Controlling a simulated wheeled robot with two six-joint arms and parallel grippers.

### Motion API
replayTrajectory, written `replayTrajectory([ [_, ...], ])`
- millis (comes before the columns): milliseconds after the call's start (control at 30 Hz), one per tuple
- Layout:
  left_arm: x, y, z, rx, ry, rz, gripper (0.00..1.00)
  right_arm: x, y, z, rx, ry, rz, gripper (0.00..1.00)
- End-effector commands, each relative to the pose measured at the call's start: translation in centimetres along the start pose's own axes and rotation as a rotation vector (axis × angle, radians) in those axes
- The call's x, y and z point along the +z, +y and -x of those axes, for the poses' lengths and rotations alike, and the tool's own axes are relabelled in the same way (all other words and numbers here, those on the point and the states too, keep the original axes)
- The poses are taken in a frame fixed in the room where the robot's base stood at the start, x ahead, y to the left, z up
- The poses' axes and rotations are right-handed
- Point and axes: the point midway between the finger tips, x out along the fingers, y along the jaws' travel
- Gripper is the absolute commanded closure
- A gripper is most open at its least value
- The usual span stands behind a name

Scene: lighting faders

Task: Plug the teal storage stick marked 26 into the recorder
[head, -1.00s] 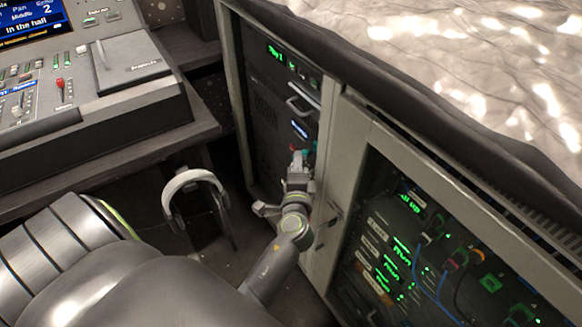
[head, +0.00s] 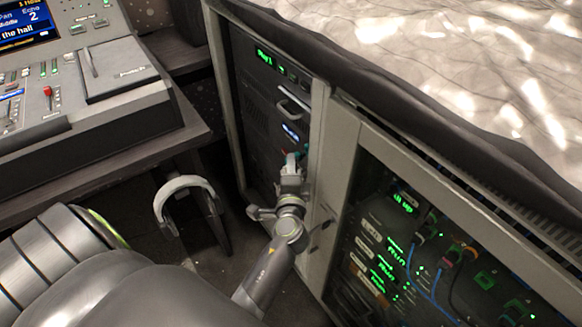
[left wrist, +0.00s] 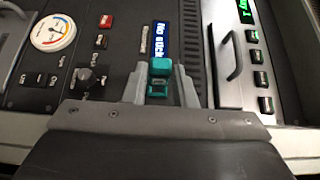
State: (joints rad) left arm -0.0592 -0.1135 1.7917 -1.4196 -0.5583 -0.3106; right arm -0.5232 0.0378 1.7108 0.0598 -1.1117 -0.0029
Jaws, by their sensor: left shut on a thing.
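The teal storage stick (left wrist: 160,67) is between the fingers of my left gripper (left wrist: 161,84) in the left wrist view. The gripper is shut on it; its number cannot be read. The stick's end is close to the recorder's dark front panel (left wrist: 118,70), and I cannot tell whether it touches a socket. A small blue display (left wrist: 162,40) on the panel seems to read "No stick". In the head view, my left gripper (head: 291,160) is in front of the recorder's panel in the rack, with a bit of teal (head: 299,154) at its tip. My right gripper is out of view.
A round gauge (left wrist: 54,33), a knob (left wrist: 84,75) and a handle (left wrist: 235,52) stand out from the panel. The rack's pale frame (head: 318,130) is close at the arm's right. A headset (head: 184,186) hangs by the mixing desk (head: 120,135).

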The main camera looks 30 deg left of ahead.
Motion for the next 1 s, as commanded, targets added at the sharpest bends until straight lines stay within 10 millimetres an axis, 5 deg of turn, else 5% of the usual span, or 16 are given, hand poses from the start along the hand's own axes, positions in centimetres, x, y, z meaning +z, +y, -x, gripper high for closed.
replayTrajectory([
  [1000,-0.75,-0.03,-0.51,0.000,0.000,0.000,0.99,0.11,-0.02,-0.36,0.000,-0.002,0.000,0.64],
])
